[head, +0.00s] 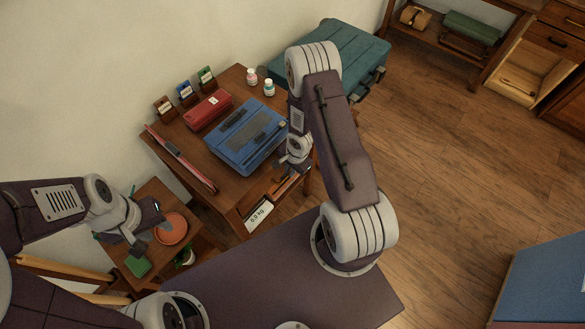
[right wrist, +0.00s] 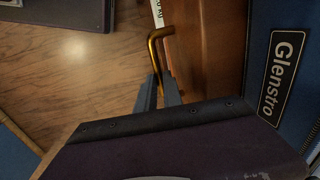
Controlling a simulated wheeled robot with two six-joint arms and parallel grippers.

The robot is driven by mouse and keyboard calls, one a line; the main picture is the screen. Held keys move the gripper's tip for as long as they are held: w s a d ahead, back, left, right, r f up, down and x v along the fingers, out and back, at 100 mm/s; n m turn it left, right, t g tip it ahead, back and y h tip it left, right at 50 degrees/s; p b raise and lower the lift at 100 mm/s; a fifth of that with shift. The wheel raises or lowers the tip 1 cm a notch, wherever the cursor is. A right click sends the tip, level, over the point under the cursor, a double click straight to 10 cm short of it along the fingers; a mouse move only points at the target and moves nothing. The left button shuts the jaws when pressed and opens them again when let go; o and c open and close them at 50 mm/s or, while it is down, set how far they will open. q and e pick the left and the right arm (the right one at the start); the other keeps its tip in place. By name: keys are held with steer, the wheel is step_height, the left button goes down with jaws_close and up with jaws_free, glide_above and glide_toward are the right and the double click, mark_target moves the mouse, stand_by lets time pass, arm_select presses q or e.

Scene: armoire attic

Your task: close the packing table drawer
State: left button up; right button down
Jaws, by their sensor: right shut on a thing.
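The packing table (head: 228,190) stands left of centre in the head view, with its drawer (head: 284,189) at the front edge, partly hidden by my right arm. In the right wrist view a brass handle (right wrist: 156,45) sits beside the brown wooden front (right wrist: 205,45). My right gripper (right wrist: 159,88) is shut on this handle; in the head view the right gripper (head: 292,165) is partly covered by my forearm. My left gripper (head: 150,226) looks open and empty, above a small side table.
A blue case (head: 240,140), red box (head: 207,110) and two small bottles (head: 269,88) are on the packing table. The side table holds an orange plate (head: 171,229).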

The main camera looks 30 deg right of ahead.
steer(key=shift+w, duration=0.2)
steer(key=c, duration=1.8)
jaws_free()
steer(key=shift+c, duration=0.2)
steer(key=o, duration=0.4)
steer(key=shift+w+a, duration=0.1)
steer(key=shift+c, duration=0.2)
step_height(320, 180, up, 9)
steer(key=s+p, duration=0.1)
steer(key=p, duration=0.4)
steer(key=shift+s+d, duration=0.35)
steer(key=shift+s, duration=0.05)
